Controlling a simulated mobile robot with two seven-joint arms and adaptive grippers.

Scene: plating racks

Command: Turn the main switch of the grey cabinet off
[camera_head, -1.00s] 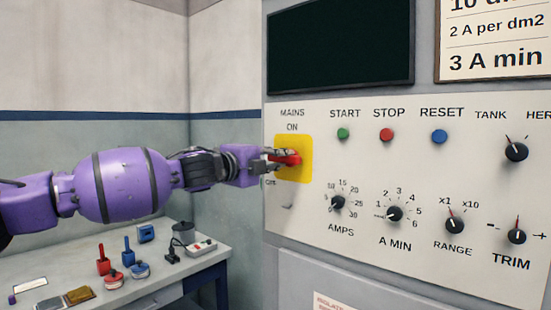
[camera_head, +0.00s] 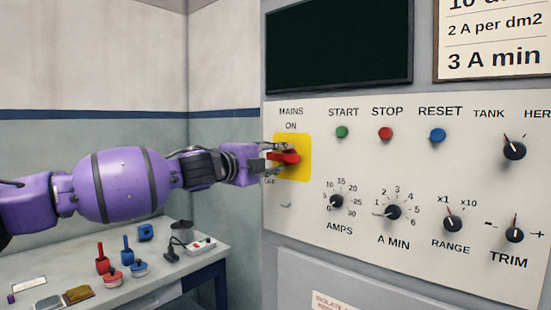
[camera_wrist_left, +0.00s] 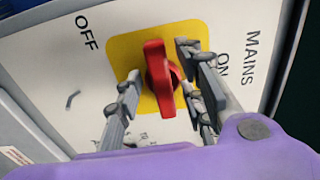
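The main switch is a red handle (camera_head: 284,158) on a yellow plate (camera_head: 305,160) on the grey cabinet's panel, below the words MAINS and ON. The word OFF is at the plate's lower left, partly hidden by my gripper. My left gripper (camera_head: 283,153) is at the switch. In the left wrist view the red handle (camera_wrist_left: 159,80) stands between the spread fingers of my left gripper (camera_wrist_left: 160,62). A narrow gap shows on each side, so the fingers are around the handle but not clearly touching it. The handle lies across the line from ON to OFF. My right gripper is not in view.
Green START (camera_head: 342,132), red STOP (camera_head: 386,133) and blue RESET (camera_head: 437,135) buttons sit right of the switch, with several black knobs below and beside them. A dark screen (camera_head: 338,45) is above. A bench (camera_head: 75,273) with small tools stands at the lower left.

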